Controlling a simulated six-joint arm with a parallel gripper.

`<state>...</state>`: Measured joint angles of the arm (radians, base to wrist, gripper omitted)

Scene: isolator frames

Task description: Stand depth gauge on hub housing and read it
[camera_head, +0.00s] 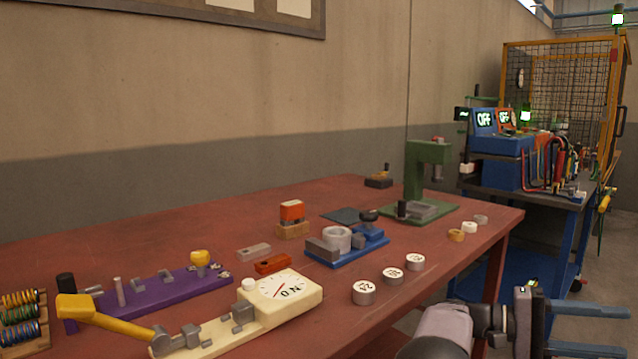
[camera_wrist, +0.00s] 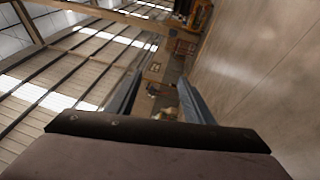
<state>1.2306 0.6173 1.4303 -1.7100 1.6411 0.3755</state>
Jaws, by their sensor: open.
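A grey ring-shaped part (camera_head: 337,239), which looks like the hub housing, sits in a blue fixture (camera_head: 347,256) on the red bench. An orange-red block on a tan base (camera_head: 292,213) stands behind it to the left; I cannot tell whether this is the depth gauge, and no reading is legible on it. My gripper (camera_head: 606,328) is at the lower right in the head view, beyond the bench's right edge, pointing right, away from both parts. Its two fingers are apart and empty. The wrist view shows the open fingers (camera_wrist: 160,98) with neither part between them.
A cream dial unit with a yellow lever (camera_head: 283,296) and a purple fixture (camera_head: 150,297) occupy the bench front left. Several numbered weights (camera_head: 363,292) lie right of them. A green press (camera_head: 428,180) stands behind. A blue cart (camera_head: 535,200) is beyond the bench.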

